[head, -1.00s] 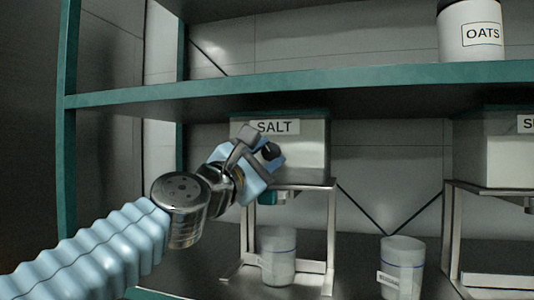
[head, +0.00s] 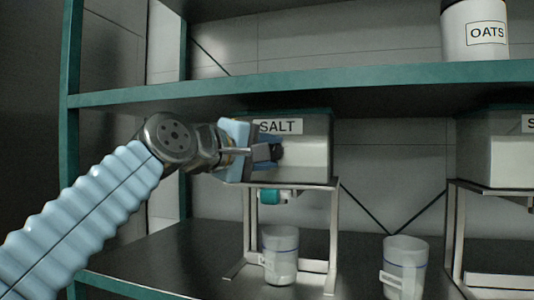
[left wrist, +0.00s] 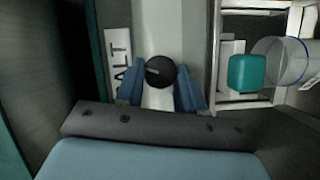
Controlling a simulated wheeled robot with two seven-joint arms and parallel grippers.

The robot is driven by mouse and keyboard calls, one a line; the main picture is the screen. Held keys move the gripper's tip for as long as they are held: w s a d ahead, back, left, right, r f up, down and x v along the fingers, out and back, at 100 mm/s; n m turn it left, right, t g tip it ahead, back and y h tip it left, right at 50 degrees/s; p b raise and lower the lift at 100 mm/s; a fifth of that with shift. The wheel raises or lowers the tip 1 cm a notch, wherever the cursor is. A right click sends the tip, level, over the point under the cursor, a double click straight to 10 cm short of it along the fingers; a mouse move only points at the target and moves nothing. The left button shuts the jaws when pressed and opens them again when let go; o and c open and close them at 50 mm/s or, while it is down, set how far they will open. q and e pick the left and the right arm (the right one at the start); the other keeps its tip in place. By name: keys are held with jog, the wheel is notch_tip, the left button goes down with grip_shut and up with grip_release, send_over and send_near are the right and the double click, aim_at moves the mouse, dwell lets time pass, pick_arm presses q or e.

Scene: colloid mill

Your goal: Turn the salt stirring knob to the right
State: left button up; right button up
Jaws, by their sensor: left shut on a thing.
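The salt dispenser (head: 308,160) is a pale box with a SALT label, on a metal stand on the shelf. Its stirring knob (left wrist: 160,72) is round and black with a light line across its face, in the left wrist view. My left gripper (head: 268,152) is at the front of the box, below the label. In the left wrist view its blue fingers (left wrist: 160,90) are on both sides of the knob, shut on it. In the head view the fingers largely hide the knob. My right gripper is not in view.
A teal outlet part (head: 270,196) is under the salt box, with a clear cup (head: 281,258) below it. Another labelled cup (head: 404,268) stands to the right. A second dispenser (head: 490,160) is at the right edge. A green-edged shelf (head: 330,88) runs above, holding an OATS jar (head: 475,32).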

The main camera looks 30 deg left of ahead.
pick_arm(q)
jog(key=m+g, duration=0.1)
jog(key=m, duration=0.2)
jog(key=shift+d+r+y, duration=0.1)
jog(key=shift+y, duration=0.2)
jog(key=m+g, duration=0.1)
jog(key=m, duration=0.2)
jog(key=shift+d+y, duration=0.1)
jog(key=shift+y, duration=0.3)
jog(key=shift+w+d+r+m+g+y, duration=0.1)
jog(key=shift+m+g+y, duration=0.3)
jog(key=shift+m, duration=0.2)
jog(key=shift+d+r+m+g+y, duration=0.1)
jog(key=shift+m+g+y, duration=0.25)
jog(key=shift+m, duration=0.25)
jog(key=shift+f+m+y, duration=0.1)
jog(key=shift+m+y, duration=0.55)
jog(key=shift+m, duration=0.25)
jog(key=shift+g, duration=0.25)
jog(key=o, duration=1)
jog(key=shift+o, duration=0.2)
